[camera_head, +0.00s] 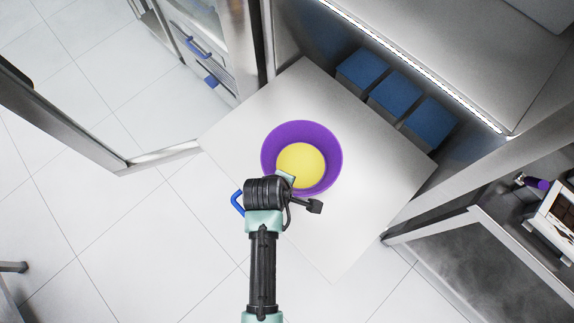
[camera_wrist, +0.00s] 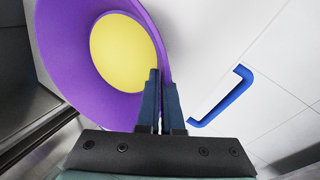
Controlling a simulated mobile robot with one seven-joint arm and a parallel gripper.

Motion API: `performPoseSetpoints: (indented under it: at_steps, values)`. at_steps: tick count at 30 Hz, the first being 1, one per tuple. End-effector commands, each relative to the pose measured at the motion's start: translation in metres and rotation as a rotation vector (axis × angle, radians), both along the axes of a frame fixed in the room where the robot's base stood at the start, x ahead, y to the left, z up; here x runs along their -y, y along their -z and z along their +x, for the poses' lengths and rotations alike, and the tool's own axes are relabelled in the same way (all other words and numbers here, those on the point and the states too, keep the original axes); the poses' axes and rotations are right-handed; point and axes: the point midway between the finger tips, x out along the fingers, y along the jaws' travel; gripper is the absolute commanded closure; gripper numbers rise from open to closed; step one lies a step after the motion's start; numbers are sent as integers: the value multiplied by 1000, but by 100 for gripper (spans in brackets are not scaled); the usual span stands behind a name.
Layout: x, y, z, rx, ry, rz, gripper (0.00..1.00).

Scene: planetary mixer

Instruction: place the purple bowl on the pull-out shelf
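The purple bowl (camera_head: 328,145), with a round yellow area inside, is over the pull-out shelf (camera_head: 375,180), near the middle of its light grey surface. I cannot tell whether its base touches the shelf. My gripper (camera_head: 290,178) is at the bowl's near side. In the wrist view the bowl (camera_wrist: 70,60) fills the upper left, and my gripper's dark fingers (camera_wrist: 161,100) are close together with the bowl's wall pinched between them. The fingers and arm hide part of the near rim.
A blue handle (camera_head: 237,203) sits at the shelf's front edge, also in the wrist view (camera_wrist: 225,97). Several blue boxes (camera_head: 395,95) stand behind the shelf under a lit cabinet edge. A metal frame (camera_head: 95,145) stands at left. Bare shelf surrounds the bowl.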

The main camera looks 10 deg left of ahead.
Motion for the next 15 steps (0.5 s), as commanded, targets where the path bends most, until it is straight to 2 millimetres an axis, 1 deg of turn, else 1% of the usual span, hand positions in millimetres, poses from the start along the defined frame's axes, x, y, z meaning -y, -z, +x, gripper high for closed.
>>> performPoseSetpoints:
  at_steps: [1, 3, 11, 14, 15]
  values:
    - [0, 6, 1, 1, 0, -1, 100]
    - [0, 11, 1, 2, 0, -1, 100]
    - [0, 11, 1, 4, 0, 0, 100]
    - [0, 15, 1, 3, 0, 0, 100]
    - [0, 15, 0, 2, 0, -1, 93]
